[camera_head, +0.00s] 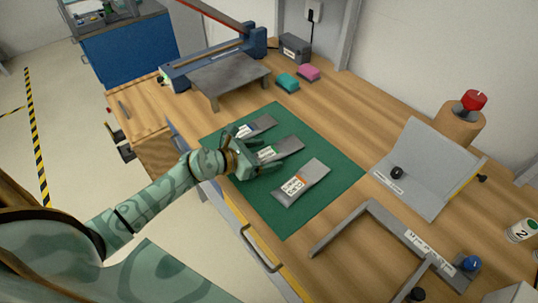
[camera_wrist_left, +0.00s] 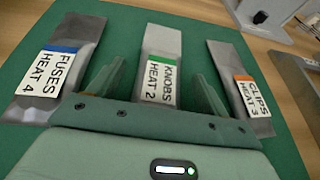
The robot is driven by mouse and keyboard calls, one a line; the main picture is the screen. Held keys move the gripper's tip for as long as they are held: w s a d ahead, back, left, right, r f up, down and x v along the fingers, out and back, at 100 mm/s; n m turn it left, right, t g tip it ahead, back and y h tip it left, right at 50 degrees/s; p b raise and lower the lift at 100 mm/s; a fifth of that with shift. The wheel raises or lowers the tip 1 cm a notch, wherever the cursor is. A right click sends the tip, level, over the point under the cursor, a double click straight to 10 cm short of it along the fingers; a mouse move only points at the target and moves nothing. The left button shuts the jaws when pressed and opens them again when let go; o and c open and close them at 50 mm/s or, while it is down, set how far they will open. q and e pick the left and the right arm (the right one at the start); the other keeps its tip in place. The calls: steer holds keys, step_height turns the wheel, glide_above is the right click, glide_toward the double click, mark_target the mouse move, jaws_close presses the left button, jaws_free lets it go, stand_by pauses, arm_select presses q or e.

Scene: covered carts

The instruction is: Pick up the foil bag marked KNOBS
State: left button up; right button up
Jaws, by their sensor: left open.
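The foil bag marked KNOBS (camera_head: 286,147) lies flat on a green mat (camera_head: 337,177), between two other foil bags. In the left wrist view, the KNOBS bag (camera_wrist_left: 162,42) has a white label with a green band, reading KNOBS HEAT 2. My left gripper (camera_head: 261,154) is open at the near end of this bag. In the wrist view its fingers (camera_wrist_left: 156,72) are spread, one on each side of the bag; whether they touch it I cannot tell. Part of the bag is hidden behind the gripper. My right gripper is not in view.
Beside it lie the FUSES bag (camera_wrist_left: 78,38) with a blue band and the CLIPS bag (camera_wrist_left: 232,60) with an orange band. A grey raised plate (camera_head: 228,75) stands behind the mat. A grey angled stand (camera_head: 428,160) and a grey frame (camera_head: 345,232) are to the right.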

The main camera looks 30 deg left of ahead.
arm_select(q)
steer(key=c, duration=1.1)
